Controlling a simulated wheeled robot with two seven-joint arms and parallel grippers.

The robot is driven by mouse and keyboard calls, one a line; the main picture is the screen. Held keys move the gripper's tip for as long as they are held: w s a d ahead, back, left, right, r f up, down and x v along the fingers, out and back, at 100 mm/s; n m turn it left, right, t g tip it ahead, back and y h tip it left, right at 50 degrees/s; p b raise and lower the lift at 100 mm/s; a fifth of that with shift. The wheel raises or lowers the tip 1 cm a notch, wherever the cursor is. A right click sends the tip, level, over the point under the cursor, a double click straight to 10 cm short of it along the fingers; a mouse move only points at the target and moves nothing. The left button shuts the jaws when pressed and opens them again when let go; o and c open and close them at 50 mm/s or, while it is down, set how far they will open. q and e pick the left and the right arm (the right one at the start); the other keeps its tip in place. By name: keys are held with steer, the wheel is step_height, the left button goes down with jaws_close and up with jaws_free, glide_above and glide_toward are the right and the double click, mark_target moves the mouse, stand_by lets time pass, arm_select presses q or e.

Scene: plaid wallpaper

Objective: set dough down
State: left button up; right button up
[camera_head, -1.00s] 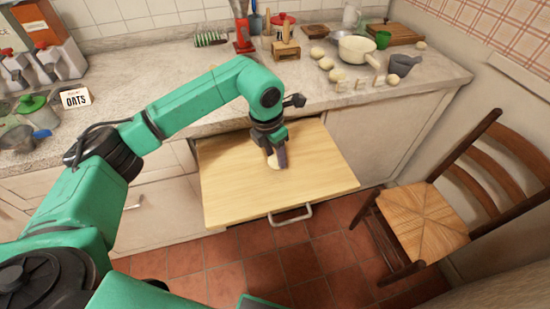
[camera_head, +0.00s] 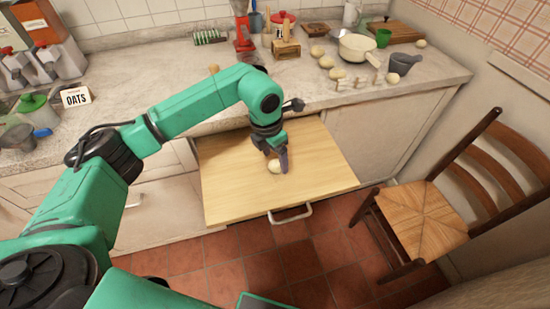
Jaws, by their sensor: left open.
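A small pale round dough ball (camera_head: 274,166) rests on the pull-out wooden board (camera_head: 230,195) that sticks out below the counter. My left gripper (camera_head: 279,161) points down right over the dough, with its fingers open around or beside it. One dark finger is on the dough's right side; the other finger is partly hidden. More pale dough-like balls (camera_head: 337,74) lie on the counter at the upper right. My right gripper is not in view.
The counter holds a white bowl (camera_head: 358,47), a grey mortar (camera_head: 402,63), a green cup (camera_head: 383,38) and an oats label (camera_head: 75,96). A wooden chair (camera_head: 430,220) stands at the right. Most of the board is bare.

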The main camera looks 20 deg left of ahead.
mark_target(270, 172)
arm_select(q)
step_height(270, 172, up, 11)
steer(key=s+a+b, duration=0.1)
steer(key=shift+s, duration=0.2)
